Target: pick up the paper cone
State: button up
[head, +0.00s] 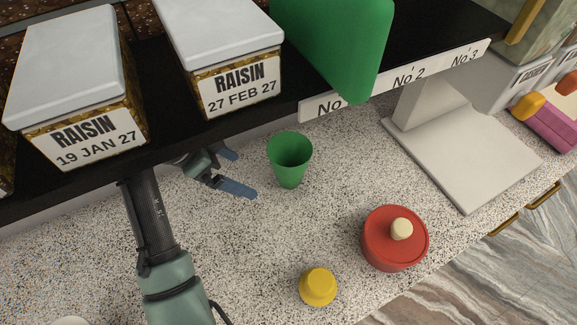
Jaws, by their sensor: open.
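A green, hollow, tapered cup shape (289,160), which looks like the paper cone, stands upright on the speckled counter with its wide open end up. My gripper (246,176) is just left of it, with its two blue-grey fingers spread apart and pointing toward it. A gap of counter shows between the fingertips and the green cone in this view. Nothing shows between the fingers. Part of the gripper's back end is close under the shelf edge.
A red lidded pot (394,252) and a yellow piece (318,287) stand nearer. A grey plate (462,150) lies right. Counter around the cone is clear.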

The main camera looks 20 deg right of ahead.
jog(key=p, duration=0.1)
send_near(289, 162)
jog(key=shift+s+d+f, duration=0.25)
jog(key=shift+s+d, duration=0.2)
jog(key=shift+s+d+f, duration=0.3)
jog(key=shift+s+d, duration=0.1)
jog(key=shift+s, duration=0.1)
jog(key=shift+p+x, duration=0.3)
jog(key=shift+x, duration=2.3)
jog(key=shift+r, duration=0.1)
jog(key=c, duration=0.9)
